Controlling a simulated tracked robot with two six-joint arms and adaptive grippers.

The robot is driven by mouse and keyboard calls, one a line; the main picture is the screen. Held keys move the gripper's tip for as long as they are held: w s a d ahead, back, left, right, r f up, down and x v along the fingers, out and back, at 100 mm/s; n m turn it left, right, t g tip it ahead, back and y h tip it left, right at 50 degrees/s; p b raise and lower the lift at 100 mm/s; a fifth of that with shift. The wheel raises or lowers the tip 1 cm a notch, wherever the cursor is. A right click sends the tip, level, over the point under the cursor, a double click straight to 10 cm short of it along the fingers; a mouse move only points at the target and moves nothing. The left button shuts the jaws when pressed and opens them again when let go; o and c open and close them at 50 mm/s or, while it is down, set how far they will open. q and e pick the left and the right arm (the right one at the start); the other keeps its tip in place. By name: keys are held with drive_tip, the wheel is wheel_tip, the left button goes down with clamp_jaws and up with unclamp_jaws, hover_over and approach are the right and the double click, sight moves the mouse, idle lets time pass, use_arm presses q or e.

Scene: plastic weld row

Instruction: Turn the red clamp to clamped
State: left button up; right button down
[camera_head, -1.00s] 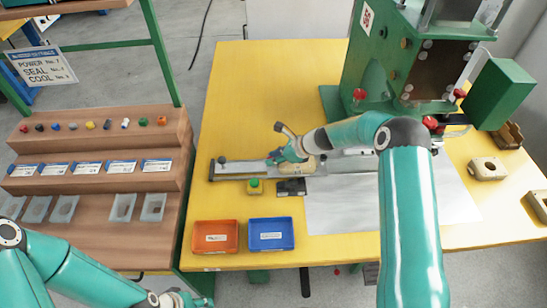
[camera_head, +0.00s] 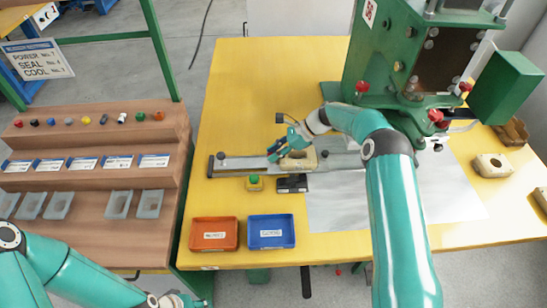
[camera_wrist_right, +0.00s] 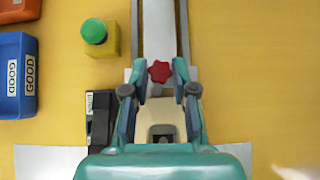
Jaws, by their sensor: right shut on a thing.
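The red clamp (camera_wrist_right: 159,71) shows as a star-shaped red knob in the right wrist view, at the rail's near end. My right gripper (camera_wrist_right: 159,75) has its fingertips on either side of it and is shut on it. In the head view my right gripper (camera_head: 275,152) is over the rail (camera_head: 238,165), and the knob is hidden there. A beige block (camera_wrist_right: 160,115) lies just behind the knob, between the fingers. My left gripper (camera_head: 178,301) is partly cut off at the bottom edge, so its jaws cannot be made out.
A green button on a yellow box (camera_head: 254,183) and a small black device (camera_head: 292,184) sit beside the rail. An orange tray (camera_head: 214,249) and a blue tray (camera_head: 289,246) stand in front. The green press (camera_head: 400,70) stands at the back right. The table's left back is clear.

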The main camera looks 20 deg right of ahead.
drive_tip(key=shift+w+n+g+b, duration=0.25)
drive_tip(key=shift+n+g+b, duration=0.35)
drive_tip(key=shift+n+b, duration=0.5)
drive_tip(key=shift+d+b, duration=0.1)
drive_tip(key=shift+b, duration=0.4)
drive_tip(key=shift+r, duration=0.2)
drive_tip(key=c, duration=0.9)
unclamp_jaws()
drive_tip(key=shift+f, duration=0.1)
drive_tip(key=shift+g, duration=0.3)
